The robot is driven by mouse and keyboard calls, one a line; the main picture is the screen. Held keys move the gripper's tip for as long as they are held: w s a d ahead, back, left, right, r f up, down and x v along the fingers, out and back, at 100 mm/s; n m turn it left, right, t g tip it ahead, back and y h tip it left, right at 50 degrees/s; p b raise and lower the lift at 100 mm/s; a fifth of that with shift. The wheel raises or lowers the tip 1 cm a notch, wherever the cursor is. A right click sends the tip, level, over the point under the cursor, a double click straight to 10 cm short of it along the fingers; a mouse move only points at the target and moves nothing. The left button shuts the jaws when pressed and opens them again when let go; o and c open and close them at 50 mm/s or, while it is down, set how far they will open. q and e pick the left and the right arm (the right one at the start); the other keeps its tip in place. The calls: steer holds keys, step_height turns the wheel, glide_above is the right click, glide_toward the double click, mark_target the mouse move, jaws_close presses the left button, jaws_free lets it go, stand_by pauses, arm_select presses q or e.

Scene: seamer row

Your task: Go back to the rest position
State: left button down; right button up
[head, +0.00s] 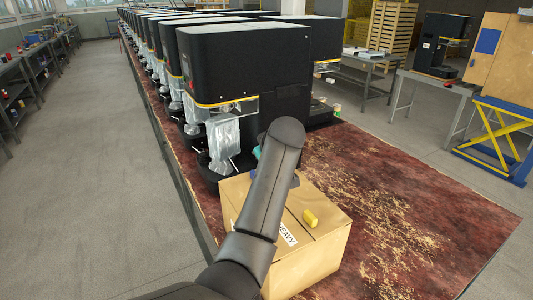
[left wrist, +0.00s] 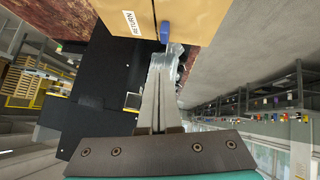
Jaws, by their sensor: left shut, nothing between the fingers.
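My left arm (head: 265,205) rises from the bottom of the head view and passes in front of a cardboard box. Its gripper is mostly hidden behind the arm there; only a bit of teal shows beside the arm. In the left wrist view my left gripper (left wrist: 166,56) has its two fingers together, with nothing between them. The fingertips point toward a clear plastic-wrapped part and the box's edge; I cannot tell the gap. My right gripper is in neither view.
Black machines (head: 245,60) line the bench behind. The floor (head: 85,170) at left is clear.

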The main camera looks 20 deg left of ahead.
arm_select(q)
steer(key=s+f, duration=0.2)
steer(key=s+f+m, duration=0.1)
steer(key=s+f, duration=0.1)
steer(key=s, duration=0.1)
steer(key=s+f+m+g, duration=0.1)
steer(key=s+f, duration=0.1)
steer(key=s, duration=0.1)
steer(key=shift+s+d+h, duration=0.1)
steer(key=shift+d+h, duration=0.1)
steer(key=shift+h, duration=0.2)
steer(key=s+d+f+m+g+h, duration=0.15)
steer(key=s+f+m, duration=0.25)
steer(key=s, duration=0.7)
steer(key=s+d+f+m+g+h, duration=0.1)
steer(key=s+d+f+m+h, duration=0.15)
steer(key=s, duration=0.75)
steer(key=s+d+f+m+g+h, duration=0.15)
steer(key=s+f+m, duration=0.35)
steer(key=s, duration=0.6)
step_height(320, 180, down, 26)
steer(key=s+b, duration=0.2)
steer(key=b, duration=0.1)
steer(key=s+a+f+g+b, duration=0.1)
steer(key=s+a+f+b, duration=0.1)
steer(key=s+f, duration=1.2)
steer(key=shift+s+a+f+g+y+b, duration=0.4)
steer(key=shift+f+y+b, duration=0.1)
steer(key=shift+f, duration=0.15)
